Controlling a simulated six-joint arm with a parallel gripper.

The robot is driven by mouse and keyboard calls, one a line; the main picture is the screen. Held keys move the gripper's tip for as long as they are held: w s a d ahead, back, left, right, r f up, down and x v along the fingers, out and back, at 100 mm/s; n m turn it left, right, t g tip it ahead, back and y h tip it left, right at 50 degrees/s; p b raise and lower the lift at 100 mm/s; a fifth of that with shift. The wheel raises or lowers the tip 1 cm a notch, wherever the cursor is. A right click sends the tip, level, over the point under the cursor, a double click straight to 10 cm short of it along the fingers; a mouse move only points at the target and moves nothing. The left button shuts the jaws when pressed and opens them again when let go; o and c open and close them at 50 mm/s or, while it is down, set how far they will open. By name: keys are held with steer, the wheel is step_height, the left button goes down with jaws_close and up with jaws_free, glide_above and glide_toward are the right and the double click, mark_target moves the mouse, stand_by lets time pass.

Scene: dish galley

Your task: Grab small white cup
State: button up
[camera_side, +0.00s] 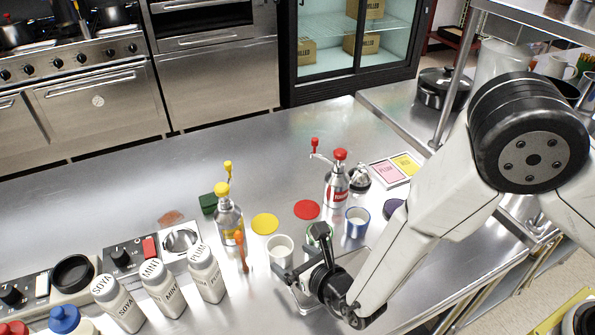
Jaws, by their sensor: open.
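The small white cup (280,250) stands upright on the steel counter, near the middle of the side view. My gripper (301,254) is just to its right, with its dark jaws apart. I cannot tell whether a finger touches the cup. No object shows held between the jaws. Part of the cup's base is hard to make out near the lower finger.
A blue-and-white cup (357,221) and a red-topped pump bottle (338,183) stand beyond my gripper. A yellow-topped bottle (229,220) and an orange-topped slim item (241,250) are left of the cup. Yellow (265,223) and red (307,209) discs lie behind. Labelled white bottles (206,272) stand lower left.

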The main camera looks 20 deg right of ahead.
mark_target(288, 256)
steer(key=shift+w, duration=0.1)
steer(key=shift+x, duration=2.5)
steer(key=shift+a, duration=0.1)
steer(key=c, duration=1.1)
